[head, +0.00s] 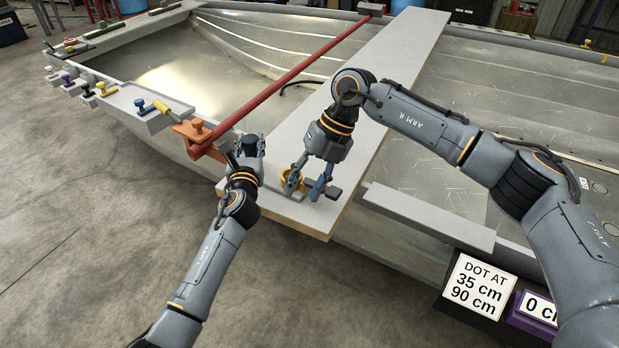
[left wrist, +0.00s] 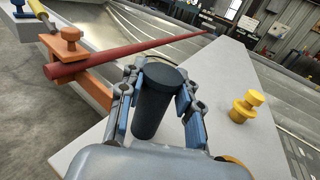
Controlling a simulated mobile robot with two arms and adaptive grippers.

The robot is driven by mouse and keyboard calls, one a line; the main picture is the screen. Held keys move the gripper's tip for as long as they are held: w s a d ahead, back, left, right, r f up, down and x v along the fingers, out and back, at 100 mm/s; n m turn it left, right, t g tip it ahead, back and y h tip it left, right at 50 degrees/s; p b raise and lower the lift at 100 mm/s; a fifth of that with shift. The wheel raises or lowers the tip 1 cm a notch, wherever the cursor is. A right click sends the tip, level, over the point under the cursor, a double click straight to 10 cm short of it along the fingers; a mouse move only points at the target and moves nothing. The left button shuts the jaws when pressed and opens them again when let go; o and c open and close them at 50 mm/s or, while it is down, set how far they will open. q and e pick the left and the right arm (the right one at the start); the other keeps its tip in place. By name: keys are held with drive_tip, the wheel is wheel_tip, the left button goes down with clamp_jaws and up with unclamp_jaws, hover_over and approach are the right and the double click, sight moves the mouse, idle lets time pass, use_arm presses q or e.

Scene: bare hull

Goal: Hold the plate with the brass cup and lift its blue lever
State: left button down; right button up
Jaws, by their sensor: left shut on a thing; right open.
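In the head view my left gripper (head: 251,155) is at the plank's near left corner. In the left wrist view its fingers (left wrist: 156,108) are shut on an upright dark blue-grey cylinder (left wrist: 153,100). A brass-yellow cup (head: 284,178) shows on the plank in the head view, partly hidden by my right gripper (head: 305,190), which points down, open. I cannot tell whether it touches the cup. A yellow knobbed piece (left wrist: 243,107) stands on the plank in the left wrist view. I cannot make out a separate plate or a clear blue lever.
The pale plank (head: 290,218) lies across the metal hull (head: 180,85). A red bar (head: 290,77) with an orange clamp (head: 192,130) runs left of it. Several coloured knobs line the hull's left edge. A "DOT AT 35 cm 90 cm" sign (head: 478,288) stands at lower right.

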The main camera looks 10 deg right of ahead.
sight(328, 189)
wheel_tip(328, 189, down, 2)
drive_tip(key=s+a+m+t+y, duration=0.2)
drive_tip(key=s+a+m+y, duration=0.1)
drive_tip(key=m+y, duration=0.65)
drive_tip(key=d+m+t, duration=0.1)
drive_tip(key=d+m, duration=0.1)
drive_tip(key=m, duration=0.1)
drive_tip(key=d+m+t+y, duration=0.1)
drive_tip(key=d+m+t, duration=0.1)
drive_tip(key=m, duration=0.1)
drive_tip(key=w+d+f+m+t, duration=0.1)
drive_tip(key=d+m+t, duration=0.1)
drive_tip(key=m, duration=0.1)
drive_tip(key=shift+w+d+f+y, duration=0.1)
drive_tip(key=shift+d+y, duration=0.1)
drive_tip(key=shift+y, duration=0.15)
drive_tip(key=d+f+m+t+h, duration=0.25)
drive_tip(key=d+m+t, duration=0.35)
drive_tip(key=d+m, duration=0.3)
drive_tip(key=shift+n, duration=0.35)
drive_tip(key=x, duration=1.1)
drive_tip(key=shift+w+f, duration=0.35)
drive_tip(key=shift+d, duration=0.1)
drive_tip(key=shift+c, duration=0.3)
clamp_jaws()
